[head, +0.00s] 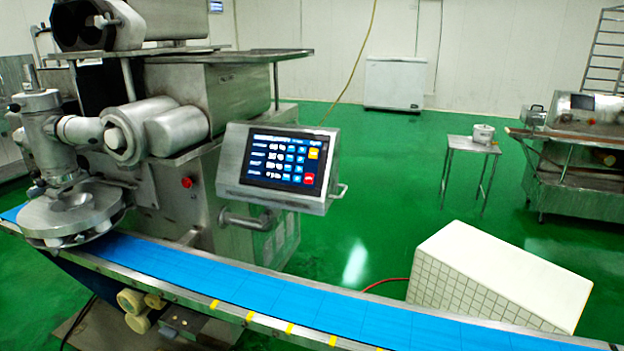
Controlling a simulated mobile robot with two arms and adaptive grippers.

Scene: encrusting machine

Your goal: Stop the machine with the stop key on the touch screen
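The encrusting machine (233,97) stands at the left, a large steel body with a round forming head over the belt. Its touch screen (284,160) sits in a tilted steel housing at the middle of the head view. The screen is lit, with white readings, rows of small blue keys, an orange key (314,153) at upper right and a red key (309,179) at lower right. The lettering is too small to read, so I cannot tell for certain which is the stop key. Neither of my grippers shows in the head view.
A blue conveyor belt (250,292) with steel rails crosses the front. A white tiled box (500,277) stands at lower right. A small table (470,145) with a pot, another machine (585,165) and a white chest (395,84) are farther back. Green floor is open behind the screen.

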